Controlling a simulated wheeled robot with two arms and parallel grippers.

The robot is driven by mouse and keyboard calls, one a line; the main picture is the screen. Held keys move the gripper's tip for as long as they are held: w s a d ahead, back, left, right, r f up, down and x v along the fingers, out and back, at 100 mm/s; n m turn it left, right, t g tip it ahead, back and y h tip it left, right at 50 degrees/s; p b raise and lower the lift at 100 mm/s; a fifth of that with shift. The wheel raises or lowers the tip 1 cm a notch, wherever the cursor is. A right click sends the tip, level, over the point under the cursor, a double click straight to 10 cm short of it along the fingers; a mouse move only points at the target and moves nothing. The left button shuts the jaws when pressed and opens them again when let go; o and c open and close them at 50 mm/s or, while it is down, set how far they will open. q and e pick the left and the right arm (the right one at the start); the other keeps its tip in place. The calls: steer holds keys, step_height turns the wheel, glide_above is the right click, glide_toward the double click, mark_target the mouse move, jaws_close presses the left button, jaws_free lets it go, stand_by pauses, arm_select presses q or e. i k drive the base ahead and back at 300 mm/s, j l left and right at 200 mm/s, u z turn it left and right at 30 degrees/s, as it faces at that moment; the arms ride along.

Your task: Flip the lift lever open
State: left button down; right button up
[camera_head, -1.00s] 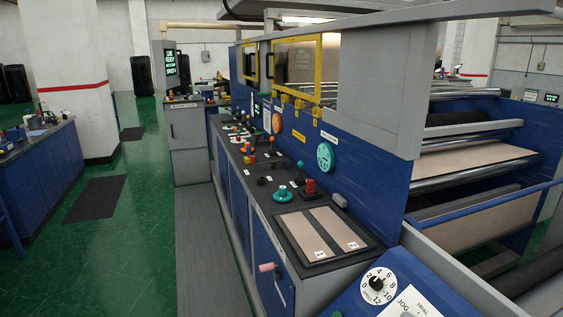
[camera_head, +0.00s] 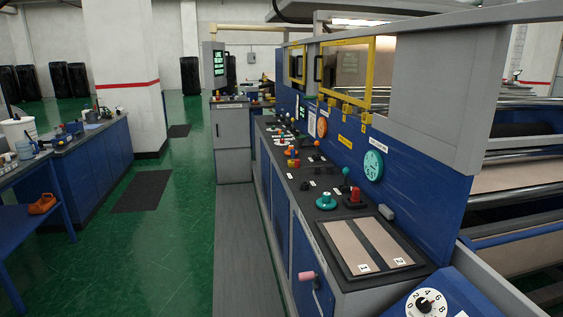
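Several levers and knobs stand on the dark top of the long blue machine console (camera_head: 343,283). They include a teal-knobbed lever (camera_head: 346,172), a red control (camera_head: 355,196) and a round teal knob (camera_head: 326,201). I see no readable label that marks one of these as the lift lever. Neither of my grippers shows in the head view.
A green floor with a grey strip (camera_head: 240,250) runs along the console's left side. A dial panel (camera_head: 428,303) sits at the bottom right.

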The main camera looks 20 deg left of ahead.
mark_target(297, 163)
steer(key=i+j+u, duration=0.5)
steer(key=i+u, duration=0.6)
steer(key=i, duration=0.2)
steer(key=i+j+z, duration=0.2)
steer(key=i+z, duration=0.2)
steer(key=i, duration=0.25)
steer(key=i+j+z, duration=0.4)
steer(key=i, duration=0.25)
steer(key=i+j+z, duration=0.4)
steer(key=i+j, duration=0.15)
